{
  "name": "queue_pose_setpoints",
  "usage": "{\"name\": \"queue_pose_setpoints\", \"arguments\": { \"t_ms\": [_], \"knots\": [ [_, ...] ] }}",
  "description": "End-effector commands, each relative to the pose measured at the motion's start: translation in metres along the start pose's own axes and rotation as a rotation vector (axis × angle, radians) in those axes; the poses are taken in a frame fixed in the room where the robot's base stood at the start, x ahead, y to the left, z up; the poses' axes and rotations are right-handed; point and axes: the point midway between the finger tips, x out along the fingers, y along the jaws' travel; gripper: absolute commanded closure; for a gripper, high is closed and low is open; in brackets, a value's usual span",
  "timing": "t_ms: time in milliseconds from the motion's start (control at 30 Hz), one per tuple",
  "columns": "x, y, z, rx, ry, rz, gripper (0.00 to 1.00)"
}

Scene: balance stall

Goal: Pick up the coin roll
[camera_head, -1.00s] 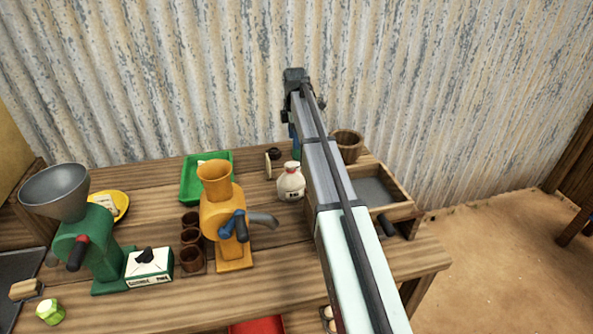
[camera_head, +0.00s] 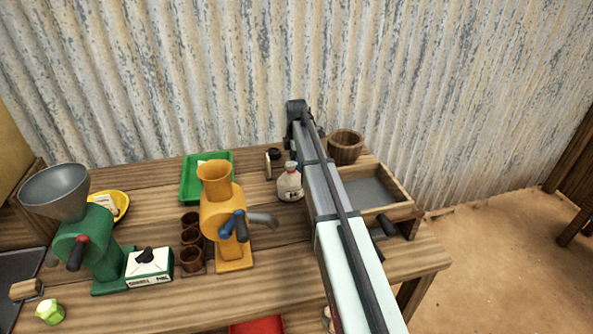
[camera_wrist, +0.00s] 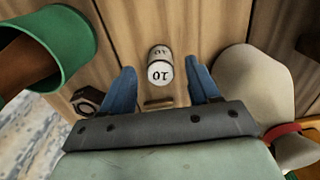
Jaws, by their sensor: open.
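In the head view, a wooden tray (camera_head: 408,208) and bucket (camera_head: 345,147) are right.

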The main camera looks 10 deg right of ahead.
Motion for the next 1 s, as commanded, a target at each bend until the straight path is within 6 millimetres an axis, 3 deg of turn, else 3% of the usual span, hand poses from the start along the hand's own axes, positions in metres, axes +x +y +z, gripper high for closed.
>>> {"name": "queue_pose_setpoints", "arguments": {
  "t_ms": [233,500,1000],
  "knots": [
    [0.031,-0.001,0.003,0.0,0.0,-0.002,0.39],
    [0.034,-0.001,0.003,0.0,0.0,-0.001,0.4],
    [0.033,-0.001,0.003,0.0,0.0,-0.001,0.88]
  ]
}}
